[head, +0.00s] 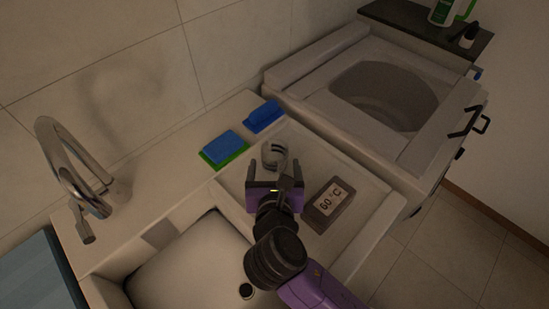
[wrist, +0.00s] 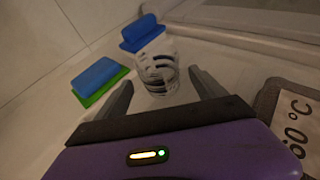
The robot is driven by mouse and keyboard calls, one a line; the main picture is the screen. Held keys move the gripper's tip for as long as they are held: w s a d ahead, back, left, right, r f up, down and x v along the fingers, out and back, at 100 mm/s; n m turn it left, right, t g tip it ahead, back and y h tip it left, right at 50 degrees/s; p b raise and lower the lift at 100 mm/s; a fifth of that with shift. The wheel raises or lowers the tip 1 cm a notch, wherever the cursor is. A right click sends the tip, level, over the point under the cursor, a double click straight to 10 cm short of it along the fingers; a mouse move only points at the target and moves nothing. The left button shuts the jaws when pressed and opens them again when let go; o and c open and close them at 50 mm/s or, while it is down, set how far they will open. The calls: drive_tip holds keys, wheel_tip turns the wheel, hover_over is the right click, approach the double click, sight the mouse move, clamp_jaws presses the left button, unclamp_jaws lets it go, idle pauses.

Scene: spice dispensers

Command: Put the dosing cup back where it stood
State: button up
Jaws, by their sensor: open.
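The dosing cup (head: 271,153) is small, clear or greyish with dark bands, and stands on the pale counter beyond the sink. It also shows in the wrist view (wrist: 156,66), just past and partly between the fingertips. My gripper (head: 275,167) is open, its two dark fingers apart on either side of the cup's near part. In the wrist view my gripper (wrist: 161,82) shows gaps between each finger and the cup. I cannot tell whether a finger touches it. The cup's lower part is partly hidden by my gripper in the head view.
A blue-and-green sponge (head: 223,148) and a blue brush or block (head: 264,116) lie left of and behind the cup. A dark-framed "60 °C" sign (head: 330,203) lies to the right. The sink (head: 190,260) and faucet (head: 65,170) are left; a top-opening machine (head: 385,95) stands behind right.

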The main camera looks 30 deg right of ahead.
drive_tip(key=v, duration=0.7)
drive_tip(key=shift+s+a+r, duration=0.15)
drive_tip(key=shift+s+r, duration=0.05)
